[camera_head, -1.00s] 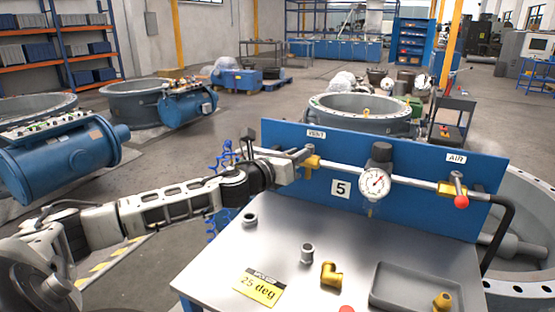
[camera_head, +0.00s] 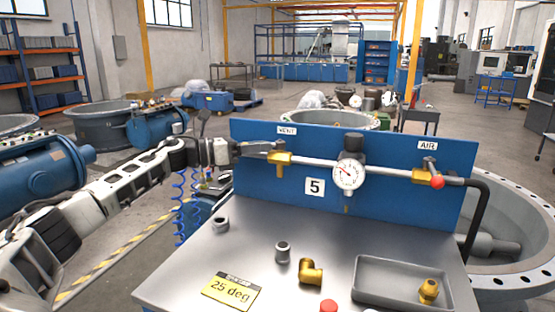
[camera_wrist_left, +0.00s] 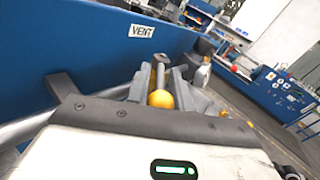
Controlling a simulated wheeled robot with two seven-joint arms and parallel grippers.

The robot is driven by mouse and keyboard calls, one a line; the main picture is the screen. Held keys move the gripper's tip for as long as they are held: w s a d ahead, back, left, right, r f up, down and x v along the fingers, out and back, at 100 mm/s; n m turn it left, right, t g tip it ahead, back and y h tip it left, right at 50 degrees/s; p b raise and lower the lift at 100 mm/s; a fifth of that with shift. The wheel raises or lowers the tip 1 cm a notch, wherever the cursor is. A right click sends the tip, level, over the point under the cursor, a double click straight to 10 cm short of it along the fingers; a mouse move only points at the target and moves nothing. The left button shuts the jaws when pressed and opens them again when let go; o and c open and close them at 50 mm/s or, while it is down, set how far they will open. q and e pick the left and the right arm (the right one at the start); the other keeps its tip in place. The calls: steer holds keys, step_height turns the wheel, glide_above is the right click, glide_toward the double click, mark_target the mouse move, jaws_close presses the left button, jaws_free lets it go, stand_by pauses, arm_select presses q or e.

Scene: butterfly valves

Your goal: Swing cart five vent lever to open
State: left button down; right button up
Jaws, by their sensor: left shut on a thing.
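The blue panel (camera_head: 390,195) of cart 5 carries a pipe with a pressure gauge (camera_head: 349,175). The brass vent valve (camera_head: 281,158) sits at its left under the VENT label (camera_head: 287,130). My left gripper (camera_head: 262,148) reaches in from the left and is shut on the vent lever beside that valve. The fingers hide most of the lever in the head view. The air valve's lever with a red knob (camera_head: 437,182) is at the right, under the AIR label. My right gripper is not in view.
The cart's grey top (camera_head: 190,265) holds a yellow 25 deg card (camera_head: 231,291), a brass elbow (camera_head: 311,271), grey fittings and a grey tray (camera_head: 390,293) with a brass fitting. Large flanged valve bodies stand left, behind and right.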

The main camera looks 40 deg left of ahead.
arm_select(q)
steer(key=shift+d, duration=0.1)
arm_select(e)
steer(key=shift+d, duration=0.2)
arm_select(q)
steer(key=c, duration=1.5)
jaws_free()
